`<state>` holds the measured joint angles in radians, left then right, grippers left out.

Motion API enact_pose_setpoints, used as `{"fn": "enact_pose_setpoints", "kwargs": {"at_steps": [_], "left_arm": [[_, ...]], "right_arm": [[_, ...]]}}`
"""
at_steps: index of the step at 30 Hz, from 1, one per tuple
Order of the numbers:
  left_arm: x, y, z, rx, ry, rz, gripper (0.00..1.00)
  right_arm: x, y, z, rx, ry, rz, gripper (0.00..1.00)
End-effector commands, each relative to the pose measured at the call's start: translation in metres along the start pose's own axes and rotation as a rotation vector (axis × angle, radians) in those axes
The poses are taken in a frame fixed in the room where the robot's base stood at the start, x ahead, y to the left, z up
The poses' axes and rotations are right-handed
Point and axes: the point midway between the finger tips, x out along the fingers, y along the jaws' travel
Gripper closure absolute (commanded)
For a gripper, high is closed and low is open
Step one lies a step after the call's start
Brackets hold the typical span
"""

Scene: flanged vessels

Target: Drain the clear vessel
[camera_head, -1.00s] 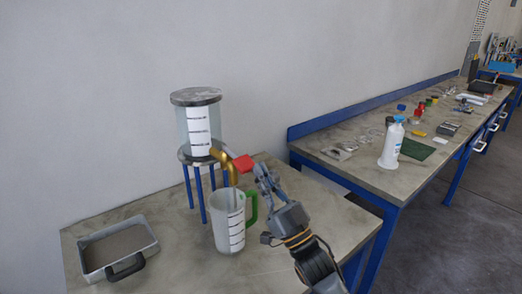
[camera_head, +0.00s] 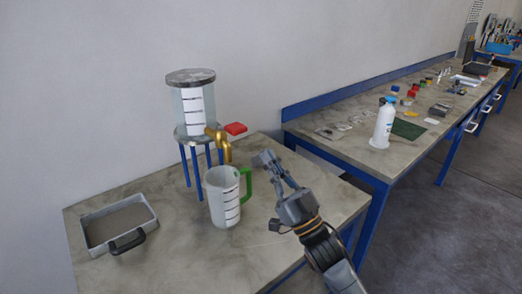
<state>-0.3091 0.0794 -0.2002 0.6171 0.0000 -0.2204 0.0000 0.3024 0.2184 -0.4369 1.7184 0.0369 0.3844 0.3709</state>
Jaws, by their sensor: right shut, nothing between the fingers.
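The clear vessel (camera_head: 208,103) has a grey lid and a white scale strip and stands on a round stand with blue legs (camera_head: 196,163). A brass tap (camera_head: 220,144) comes out of its lower right side, with a red handle (camera_head: 236,128) pointing right. My right gripper (camera_head: 266,158) is shut and empty, right of the tap and apart from the red handle. The liquid level cannot be made out. My left gripper is out of view.
A grey tray (camera_head: 148,205) with a black handle sits at the table's left. A blue-edged bench (camera_head: 350,155) behind right holds a white bottle (camera_head: 383,125), a green mat (camera_head: 408,130) and several small items. The front of the near table is clear.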

Motion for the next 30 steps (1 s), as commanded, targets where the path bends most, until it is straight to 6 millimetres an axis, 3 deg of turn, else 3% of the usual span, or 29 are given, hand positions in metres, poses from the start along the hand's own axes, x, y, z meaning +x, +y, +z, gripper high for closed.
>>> {"fn": "enact_pose_setpoints", "kwargs": {"at_steps": [3, 9, 23, 26, 30], "left_arm": [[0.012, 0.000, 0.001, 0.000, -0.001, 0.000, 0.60], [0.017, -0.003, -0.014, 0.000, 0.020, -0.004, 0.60], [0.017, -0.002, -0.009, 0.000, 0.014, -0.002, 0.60], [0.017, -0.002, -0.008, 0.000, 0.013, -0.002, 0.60], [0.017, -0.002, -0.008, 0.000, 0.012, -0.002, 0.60]], "right_arm": [[-0.027, 0.000, 0.004, 0.000, 0.000, 0.000, 1.00], [-0.048, 0.000, 0.003, 0.000, 0.003, 0.000, 1.00], [-0.052, 0.000, 0.004, -0.001, -0.003, 0.004, 1.00], [-0.059, 0.002, 0.013, -0.001, -0.062, 0.037, 1.00], [-0.087, 0.008, 0.045, -0.008, -0.263, 0.141, 1.00]]}}
